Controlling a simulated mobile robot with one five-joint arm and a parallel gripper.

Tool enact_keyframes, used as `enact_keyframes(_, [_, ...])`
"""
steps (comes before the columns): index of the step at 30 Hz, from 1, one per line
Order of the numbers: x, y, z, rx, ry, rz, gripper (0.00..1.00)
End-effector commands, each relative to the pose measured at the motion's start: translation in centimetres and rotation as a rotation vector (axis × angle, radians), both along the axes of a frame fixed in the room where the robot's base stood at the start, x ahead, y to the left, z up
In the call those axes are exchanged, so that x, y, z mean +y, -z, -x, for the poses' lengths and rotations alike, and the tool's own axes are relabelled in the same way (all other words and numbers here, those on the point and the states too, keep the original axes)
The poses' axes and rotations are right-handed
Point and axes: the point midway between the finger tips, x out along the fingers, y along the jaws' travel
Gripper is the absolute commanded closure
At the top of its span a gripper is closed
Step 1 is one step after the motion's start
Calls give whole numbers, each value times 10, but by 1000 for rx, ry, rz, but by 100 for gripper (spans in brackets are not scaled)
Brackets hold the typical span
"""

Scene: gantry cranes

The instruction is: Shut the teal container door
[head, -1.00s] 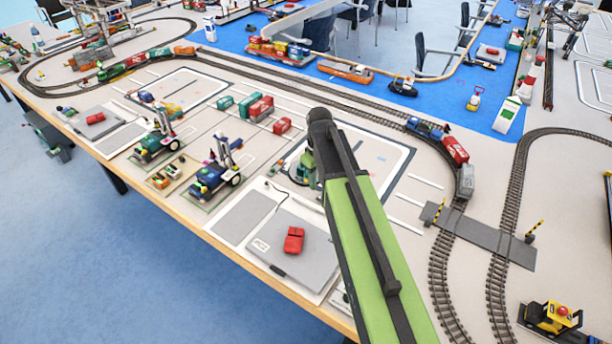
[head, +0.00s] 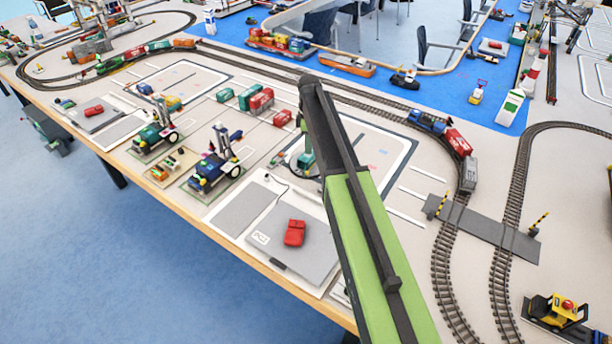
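A teal container (head: 248,97) stands on the table among red containers, left of my arm. A smaller teal container (head: 225,95) is just left of it. No open door can be made out on either at this size. Another small teal shape (head: 305,161) with dark parts shows beside my arm, partly hidden by it; I cannot tell what it is. My green and black arm reaches up from the bottom over the table. I cannot make out my gripper's fingers; the arm covers that area.
Red containers (head: 261,101) stand beside the teal ones. Two toy vehicles (head: 215,167) stand nearer the front edge. A red car (head: 294,233) sits on a grey plate. Curved train track (head: 447,270) with a train (head: 457,142) runs to the right of my arm.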

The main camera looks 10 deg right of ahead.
Motion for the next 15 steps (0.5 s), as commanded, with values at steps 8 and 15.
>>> enact_keyframes(8, [0,69,0,0,1,0,71])
enact_keyframes(15, [0,116,0,0,1,0,71])
